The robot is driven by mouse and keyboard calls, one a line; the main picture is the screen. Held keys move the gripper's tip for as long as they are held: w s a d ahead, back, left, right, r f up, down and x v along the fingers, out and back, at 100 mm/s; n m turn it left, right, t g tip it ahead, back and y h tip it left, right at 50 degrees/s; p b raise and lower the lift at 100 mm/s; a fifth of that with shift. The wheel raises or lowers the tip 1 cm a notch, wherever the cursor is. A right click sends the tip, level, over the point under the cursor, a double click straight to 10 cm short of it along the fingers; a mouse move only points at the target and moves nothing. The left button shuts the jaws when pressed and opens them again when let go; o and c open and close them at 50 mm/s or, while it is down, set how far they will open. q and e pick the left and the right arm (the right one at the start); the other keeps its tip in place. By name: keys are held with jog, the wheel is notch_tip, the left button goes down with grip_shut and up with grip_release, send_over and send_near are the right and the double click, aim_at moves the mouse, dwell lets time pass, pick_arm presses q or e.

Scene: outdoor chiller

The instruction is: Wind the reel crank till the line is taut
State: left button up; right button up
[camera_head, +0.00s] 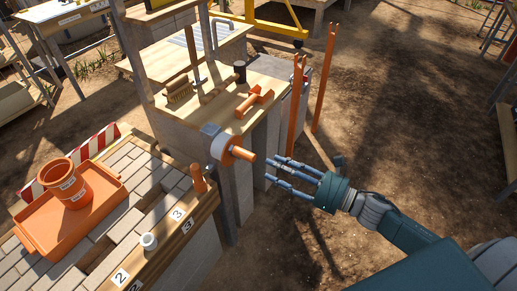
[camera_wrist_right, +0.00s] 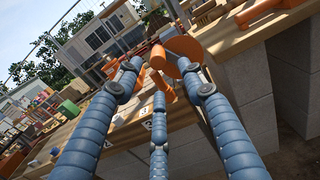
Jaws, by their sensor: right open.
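In the right wrist view, the reel disc (camera_wrist_right: 185,45) and the knob (camera_wrist_right: 157,56) show beyond the spread fingers (camera_wrist_right: 160,72). I cannot make out the line in either view. My left gripper is not in view.
An orange upright handle (camera_head: 198,178) stands at the edge of the numbered brick bench. An orange tray (camera_head: 45,234) holds an orange pot (camera_head: 72,187). A brush (camera_head: 178,90) and an orange tool (camera_head: 254,101) lie on the wooden bench (camera_head: 222,112).

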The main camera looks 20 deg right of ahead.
aim_at(255, 158)
jog(key=w+a, duration=0.1)
jog(key=w+a+p, duration=0.1)
jog(key=w+a, duration=0.1)
jog(key=shift+a+r, duration=0.15)
jog(key=shift+r, duration=0.25)
jog(key=p+x, duration=0.1)
jog(key=x, duration=0.4)
jog(key=shift+w+f, duration=0.2)
jog(key=shift+w+a+f, duration=0.1)
jog(key=shift+w+a, duration=0.2)
jog(key=shift+w, duration=0.1)
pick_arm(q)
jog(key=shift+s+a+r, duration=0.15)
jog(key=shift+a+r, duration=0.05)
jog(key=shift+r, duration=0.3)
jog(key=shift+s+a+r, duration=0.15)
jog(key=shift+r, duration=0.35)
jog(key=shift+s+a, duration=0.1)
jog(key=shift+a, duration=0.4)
pick_arm(e)
grip_shut()
